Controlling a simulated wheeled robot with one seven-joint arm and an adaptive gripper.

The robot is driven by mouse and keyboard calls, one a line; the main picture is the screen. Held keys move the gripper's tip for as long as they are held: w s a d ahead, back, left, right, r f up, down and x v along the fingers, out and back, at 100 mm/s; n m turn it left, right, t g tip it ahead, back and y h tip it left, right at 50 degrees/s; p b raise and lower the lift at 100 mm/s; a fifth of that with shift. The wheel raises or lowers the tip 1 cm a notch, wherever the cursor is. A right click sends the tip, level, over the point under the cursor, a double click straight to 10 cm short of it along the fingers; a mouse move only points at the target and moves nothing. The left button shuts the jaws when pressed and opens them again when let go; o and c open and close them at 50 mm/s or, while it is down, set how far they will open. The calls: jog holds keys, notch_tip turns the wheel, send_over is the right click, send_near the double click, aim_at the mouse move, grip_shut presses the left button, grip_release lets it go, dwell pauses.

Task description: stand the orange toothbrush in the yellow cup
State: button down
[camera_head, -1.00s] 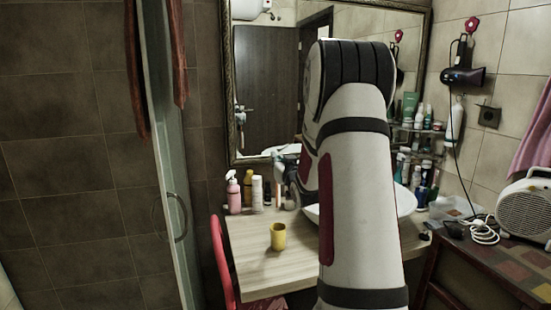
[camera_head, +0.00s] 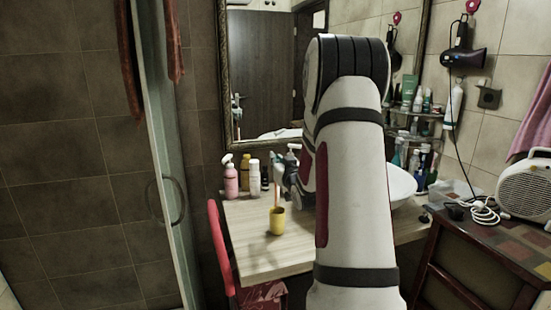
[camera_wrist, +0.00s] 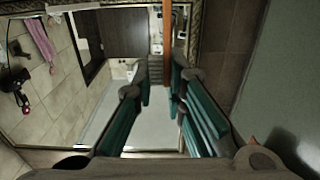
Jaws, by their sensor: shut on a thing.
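The yellow cup (camera_head: 277,223) stands upright on the wooden counter, left of my arm in the head view. The orange toothbrush (camera_head: 276,194) is roughly upright, with its lower end at the cup's rim in the picture. I cannot tell whether that end is inside the cup or behind it. My gripper (camera_head: 284,172) is partly hidden by my arm, above and behind the cup. In the wrist view my gripper (camera_wrist: 160,75) is shut on the toothbrush, which shows as an orange strip (camera_wrist: 167,30) beyond the fingertips.
A pink pump bottle (camera_head: 231,178) and other bottles stand at the counter's back left. The white basin (camera_head: 402,185) is partly behind my arm. A red chair (camera_head: 221,250) is at the counter's left edge. The counter (camera_head: 250,242) around the cup is clear.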

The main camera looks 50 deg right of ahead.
jog(key=shift+f+b, duration=1.75)
jog(key=shift+f, duration=1.4)
jog(key=c, duration=1.5)
grip_release()
jog(key=shift+c, duration=0.2)
jog(key=v, duration=1.2)
jog(key=shift+w, duration=0.1)
